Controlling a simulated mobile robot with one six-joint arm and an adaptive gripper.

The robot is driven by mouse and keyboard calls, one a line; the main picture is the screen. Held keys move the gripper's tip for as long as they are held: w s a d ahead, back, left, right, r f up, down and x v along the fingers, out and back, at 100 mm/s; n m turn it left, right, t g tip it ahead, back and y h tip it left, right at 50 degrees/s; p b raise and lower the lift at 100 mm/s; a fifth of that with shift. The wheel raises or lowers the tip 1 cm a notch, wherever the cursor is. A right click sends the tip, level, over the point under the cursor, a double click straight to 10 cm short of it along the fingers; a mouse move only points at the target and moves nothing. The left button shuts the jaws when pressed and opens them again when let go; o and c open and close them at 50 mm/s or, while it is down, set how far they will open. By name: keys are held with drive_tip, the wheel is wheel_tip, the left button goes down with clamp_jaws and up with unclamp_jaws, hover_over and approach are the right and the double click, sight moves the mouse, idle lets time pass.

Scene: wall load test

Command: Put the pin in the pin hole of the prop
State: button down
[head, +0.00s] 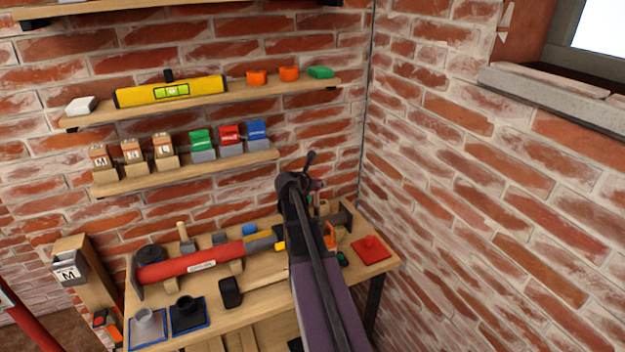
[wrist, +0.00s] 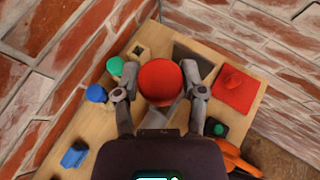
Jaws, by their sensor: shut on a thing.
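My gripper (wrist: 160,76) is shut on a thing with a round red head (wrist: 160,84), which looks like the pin. Its lower part is hidden under the head. In the wrist view it is above the workbench, near the corner of the brick walls. In the head view the gripper is mostly hidden by my arm. The prop (head: 200,262), a red tube with a yellow and grey end, lies on wooden supports on the bench, left of my arm. I cannot make out its pin hole.
A green knob (wrist: 115,67) and a blue knob (wrist: 95,93) stand left of the gripper. A red plate with a raised knob (wrist: 235,88) lies to the right. An orange tool (wrist: 238,160) is at lower right. Shelves (head: 210,95) hang on the wall above the bench.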

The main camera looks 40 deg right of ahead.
sight(316, 205)
drive_tip(key=shift+f, duration=0.1)
idle(0.3)
drive_tip(key=shift+f+b, duration=2.6)
drive_tip(key=shift+b, duration=0.15)
drive_tip(key=shift+d+f+b, duration=0.1)
drive_tip(key=shift+f+b, duration=1.4)
drive_tip(key=shift+f, duration=0.05)
idle(0.5)
drive_tip(key=shift+f+b, duration=0.75)
idle(0.6)
drive_tip(key=shift+c, duration=0.4)
unclamp_jaws()
